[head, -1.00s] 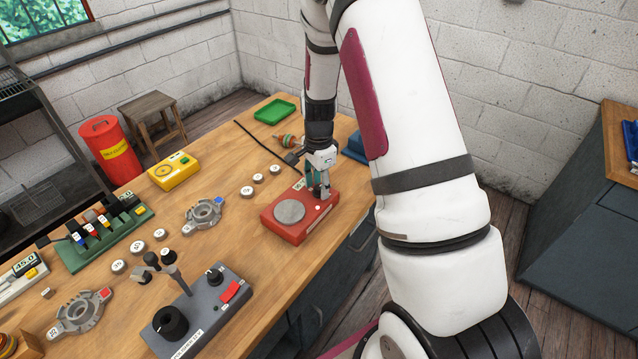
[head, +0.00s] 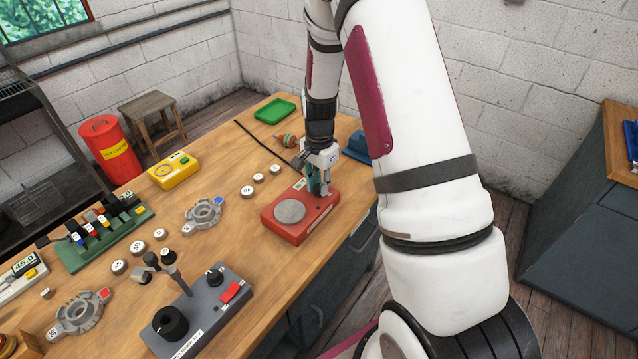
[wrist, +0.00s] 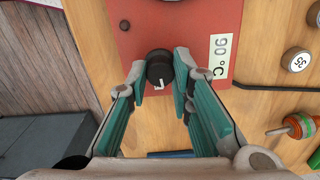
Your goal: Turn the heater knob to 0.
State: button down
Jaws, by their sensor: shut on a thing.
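The red heater (head: 287,230) sits at the right front edge of the wooden bench, with a round grey plate (head: 290,212) on top. Its dark round knob (wrist: 159,70) shows in the wrist view, with a white mark on the side toward my gripper. A white label on the heater (wrist: 221,55) reads 90 °C. My gripper (head: 320,193) points down at the heater's back right part. In the wrist view its teal fingers (wrist: 161,75) are on both sides of the knob, shut on it. In the head view the fingers hide the knob.
A grey control box (head: 200,310) with a lever stands in front left. A blue thing (head: 357,145) and a red-green part (head: 287,141) lie behind the heater. Round numbered weights (head: 247,191) and a grey ring-shaped housing (head: 203,213) are to its left.

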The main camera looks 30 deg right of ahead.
jog(key=n, duration=0.4)
jog(key=shift+n, duration=0.3)
jog(key=n, duration=0.3)
jog(key=shift+n, duration=0.3)
jog(key=n, duration=0.4)
jog(key=shift+a+n+p, duration=0.1)
jog(key=shift+n+p, duration=0.2)
jog(key=shift+n, duration=1.9)
jog(key=c, duration=1.4)
grip_release()
jog(key=shift+r, duration=0.1)
